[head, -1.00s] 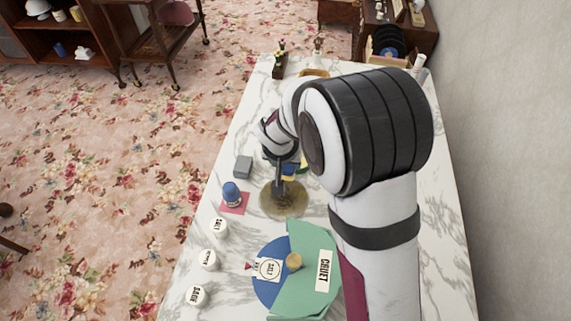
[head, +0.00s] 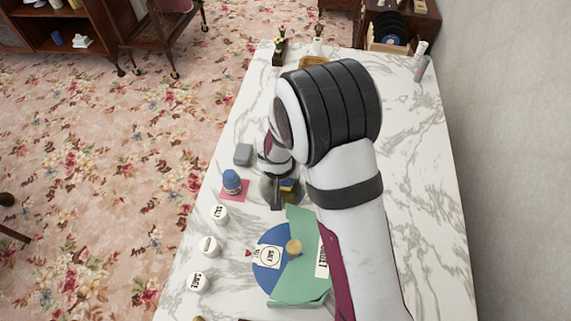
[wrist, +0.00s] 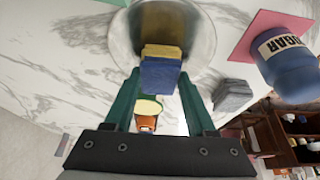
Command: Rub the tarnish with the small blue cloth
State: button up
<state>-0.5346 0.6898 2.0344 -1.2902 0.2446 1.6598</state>
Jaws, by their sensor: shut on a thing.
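My gripper (wrist: 158,78) is shut on a small block-like blue cloth (wrist: 160,76), with a yellow layer (wrist: 162,51) along its far side. In the head view the blue cloth (head: 287,184) shows just beside my gripper, over the round metal plate. In the wrist view this plate (wrist: 205,38) has a pale silvery rim and a brown tarnish patch (wrist: 165,22) in its middle. The cloth overlaps the near part of the tarnish; I cannot tell whether it touches. In the head view my wrist hides much of the plate.
A blue sugar pot (head: 231,181) on a pink mat (head: 236,195) and a grey block (head: 243,154) stand left of the plate. White labelled lids (head: 209,245) line the left edge. A blue disc (head: 267,280) and green piece (head: 300,265) lie nearer.

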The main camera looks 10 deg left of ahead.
jog(key=shift+s, duration=2.75)
jog(key=shift+w+f, duration=0.1)
jog(key=shift+w, duration=3.7)
grip_shut()
jog(key=shift+w+d+r, duration=0.15)
jog(key=shift+w+r, duration=0.05)
jog(key=shift+w, duration=0.1)
jog(key=shift+s+f, duration=0.2)
jog(key=shift+s, duration=3.85)
jog(key=shift+w+r, duration=0.2)
jog(key=shift+w, duration=3.85)
jog(key=shift+s+r, duration=0.1)
jog(key=shift+r, duration=3.85)
